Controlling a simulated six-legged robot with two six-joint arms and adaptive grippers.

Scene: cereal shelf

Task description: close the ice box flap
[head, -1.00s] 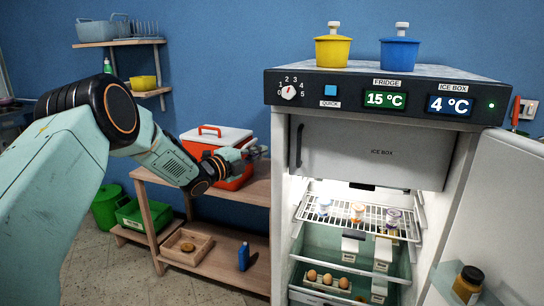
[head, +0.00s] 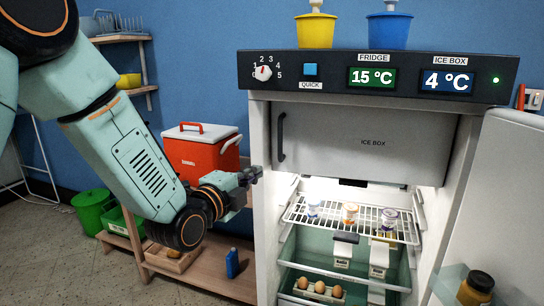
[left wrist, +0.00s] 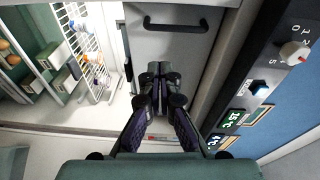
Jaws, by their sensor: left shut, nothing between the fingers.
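The ice box flap (head: 345,140) is a grey panel labelled ICE BOX at the top of the open fridge, with a dark vertical handle (head: 281,137) at its left edge. It stands upright across the compartment opening; I cannot tell whether it is fully flush. In the left wrist view the flap (left wrist: 165,47) and its handle (left wrist: 164,24) lie beyond the fingertips. My left gripper (head: 250,176) is shut and empty, showing beside the fridge's left edge, below handle height. Its closed fingers also show in the left wrist view (left wrist: 160,72). My right gripper is out of view.
The fridge door (head: 500,190) stands open at the right with a jar (head: 475,288) on it. Inside are a wire rack (head: 350,222) with small cups and eggs (head: 320,287) below. A red cooler (head: 200,155) stands on a wooden shelf at the left.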

